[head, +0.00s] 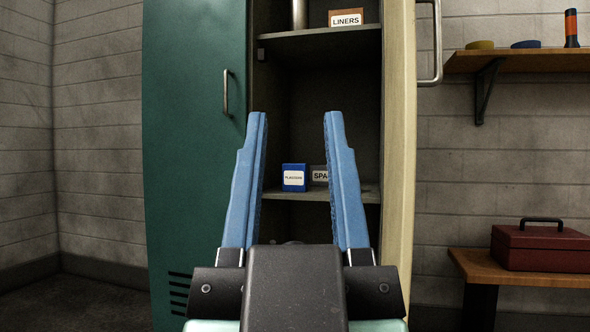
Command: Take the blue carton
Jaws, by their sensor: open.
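The blue carton (293,169) is a small box with a white label. It stands upright on the middle shelf (300,195) of an open cabinet. My gripper (294,118) is open in the foreground, its two blue fingers pointing up in the picture. The carton shows between the fingers but lies farther off, and nothing is held.
The green left door (195,150) is beside the opening, and a cream door (400,120) stands at its right. The upper shelf (320,33) holds a box labelled LINERS (346,18) and a metal cylinder (300,14). A red toolbox (540,248) sits on a bench at right.

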